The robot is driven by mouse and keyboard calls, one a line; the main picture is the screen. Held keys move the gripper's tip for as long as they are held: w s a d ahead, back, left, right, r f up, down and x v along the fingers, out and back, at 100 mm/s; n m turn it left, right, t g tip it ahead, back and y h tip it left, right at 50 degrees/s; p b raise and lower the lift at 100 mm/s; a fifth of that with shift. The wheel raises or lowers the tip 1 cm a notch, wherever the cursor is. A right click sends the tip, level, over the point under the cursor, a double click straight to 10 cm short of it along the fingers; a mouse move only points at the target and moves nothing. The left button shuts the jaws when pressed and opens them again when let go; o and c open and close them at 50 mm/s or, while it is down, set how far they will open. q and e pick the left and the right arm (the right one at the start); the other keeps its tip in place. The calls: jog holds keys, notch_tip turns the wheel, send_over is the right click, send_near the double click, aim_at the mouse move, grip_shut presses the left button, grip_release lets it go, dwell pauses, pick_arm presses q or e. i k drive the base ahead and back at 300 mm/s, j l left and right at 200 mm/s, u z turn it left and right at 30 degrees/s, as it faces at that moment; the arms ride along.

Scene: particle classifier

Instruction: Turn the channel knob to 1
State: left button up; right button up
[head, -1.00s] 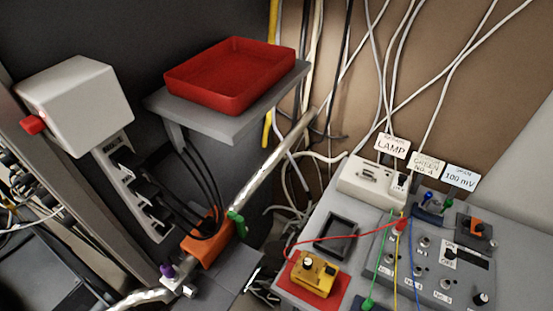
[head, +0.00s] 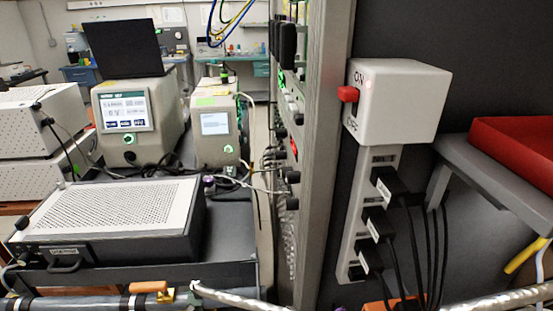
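I cannot make out a knob marked as the channel knob in this view. A beige instrument (head: 145,110) with a lit screen stands at left and has a green-ringed knob (head: 129,139) below the screen. A second, narrower instrument (head: 213,150) beside it has a small screen and a green-ringed round control (head: 228,149). The lettering on both is too small to read. Neither of my grippers is in view.
A white switch box (head: 400,100) with a red switch (head: 348,93) sits above a power strip with black plugs. A tall rack (head: 325,150) stands left of it. A perforated flat unit (head: 110,210) is at lower left. A red tray (head: 515,150) rests on a grey shelf at right.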

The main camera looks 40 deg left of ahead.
aim_at(283, 169)
jog(key=j+u, duration=0.15)
jog(key=u, duration=0.3)
jog(key=j+u, duration=0.1)
jog(key=u, duration=0.4)
jog(key=k+j, duration=0.1)
jog(key=j, duration=0.2)
jog(key=k+j+u, duration=0.15)
jog(key=j, duration=0.15)
jog(key=i, duration=0.05)
